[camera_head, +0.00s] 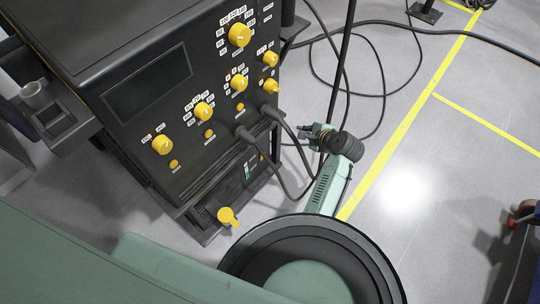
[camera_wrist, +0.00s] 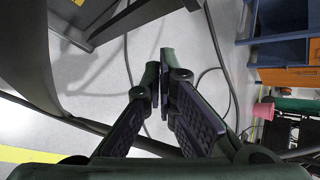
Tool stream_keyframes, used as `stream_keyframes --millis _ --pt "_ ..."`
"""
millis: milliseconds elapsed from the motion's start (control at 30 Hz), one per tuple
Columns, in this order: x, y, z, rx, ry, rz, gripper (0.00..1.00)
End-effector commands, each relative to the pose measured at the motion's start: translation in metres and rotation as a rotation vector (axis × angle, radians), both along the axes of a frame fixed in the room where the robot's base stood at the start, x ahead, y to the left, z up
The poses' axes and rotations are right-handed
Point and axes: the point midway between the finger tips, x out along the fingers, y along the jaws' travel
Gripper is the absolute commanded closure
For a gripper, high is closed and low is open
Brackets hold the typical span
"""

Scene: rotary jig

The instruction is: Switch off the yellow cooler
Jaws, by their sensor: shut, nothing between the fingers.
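A black machine cabinet (camera_head: 122,52) with yellow knobs stands at the upper left of the head view. Its lower unit (camera_head: 205,205) near the floor carries a yellow rotary handle (camera_head: 228,216), which I take for the cooler's switch. The handle sticks out at the front lower corner; whether it is on or off I cannot tell. My gripper (camera_head: 312,130) is right of the cabinet, beside the cables and apart from the handle. In the wrist view my gripper (camera_wrist: 158,78) is shut and empty. The handle does not show there.
Two thick cables (camera_head: 285,165) loop from the cabinet front close to my gripper. A dark pole (camera_head: 343,75) stands behind it. More cables lie on the grey floor, which is open at right. A blue bench with an orange drawer (camera_wrist: 285,77) shows in the wrist view.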

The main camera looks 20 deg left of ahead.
Motion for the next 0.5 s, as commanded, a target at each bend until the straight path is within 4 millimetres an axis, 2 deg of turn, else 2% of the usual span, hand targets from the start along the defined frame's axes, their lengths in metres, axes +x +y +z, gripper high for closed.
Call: stream_keyframes --millis 33,100,200,333,500 --pt "-0.020 -0.001 -0.032 0.090 0.139 -0.051 1.00" --pt "-0.045 -0.002 -0.063 0.204 0.307 -0.120 1.00" --pt "-0.073 -0.004 -0.093 0.326 0.494 -0.205 1.00" --pt "-0.095 -0.005 -0.112 0.414 0.636 -0.273 1.00" --pt "-0.102 -0.006 -0.118 0.447 0.688 -0.298 1.00"
